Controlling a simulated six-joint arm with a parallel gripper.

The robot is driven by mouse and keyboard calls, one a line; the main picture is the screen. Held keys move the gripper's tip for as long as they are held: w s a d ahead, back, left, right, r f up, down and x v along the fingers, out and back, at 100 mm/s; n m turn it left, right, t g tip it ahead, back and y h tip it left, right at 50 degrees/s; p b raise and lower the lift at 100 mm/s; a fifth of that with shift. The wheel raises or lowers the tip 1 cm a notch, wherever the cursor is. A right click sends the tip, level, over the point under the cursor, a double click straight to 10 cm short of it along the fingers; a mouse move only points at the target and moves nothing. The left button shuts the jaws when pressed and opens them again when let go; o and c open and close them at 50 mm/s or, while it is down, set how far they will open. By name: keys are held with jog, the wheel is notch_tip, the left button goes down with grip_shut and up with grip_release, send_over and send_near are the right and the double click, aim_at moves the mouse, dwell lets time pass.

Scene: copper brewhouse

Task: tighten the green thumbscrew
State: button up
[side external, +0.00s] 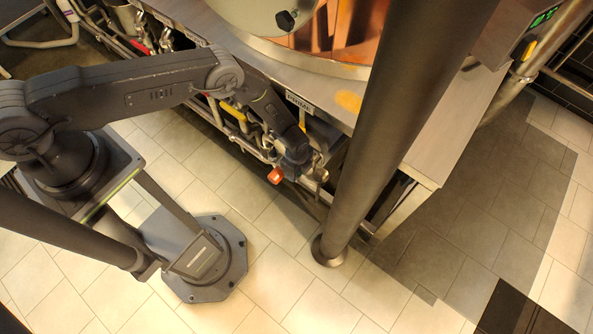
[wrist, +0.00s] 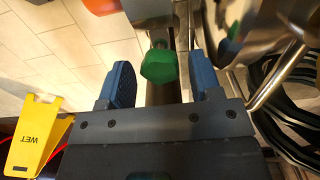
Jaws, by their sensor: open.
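The green thumbscrew (wrist: 159,67) is a faceted green knob at the upper middle of the wrist view, on a grey metal fitting. My gripper (wrist: 161,78) is open, with one blue-padded finger on each side of the thumbscrew. A gap shows between the knob and each finger, so the jaws are not closed on it. In the side external view, the end of my arm reaches in under the front edge of the steel bench. I cannot make out the thumbscrew or the fingertips there.
An orange-red knob (side external: 275,175) hangs near my wrist. Pipes and valves run under the steel bench (side external: 420,150). A thick dark post (side external: 400,120) stands to the right of my arm. A yellow WET sign (wrist: 36,135) and black hoses (wrist: 290,130) flank the wrist view. The tiled floor is open.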

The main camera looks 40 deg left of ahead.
jog(key=shift+r, duration=2.95)
notch_tip(320, 180, up, 14)
jog(key=w+a+r+n+t, duration=0.25)
jog(key=a+r+n, duration=0.55)
jog(key=r, duration=0.4)
jog(key=w+a+r+n+t, duration=0.1)
jog(key=a+r+n+t, duration=0.4)
jog(key=a+r, duration=0.6)
jog(key=s+d+r+n+g, duration=0.2)
jog(key=s+d+r+n, duration=0.15)
jog(key=s+r, duration=1.15)
jog(key=s, duration=0.2)
jog(key=s+d+r+n, duration=0.1)
jog(key=s+r, duration=0.3)
jog(key=s, duration=0.3)
jog(key=shift+d+r, duration=0.2)
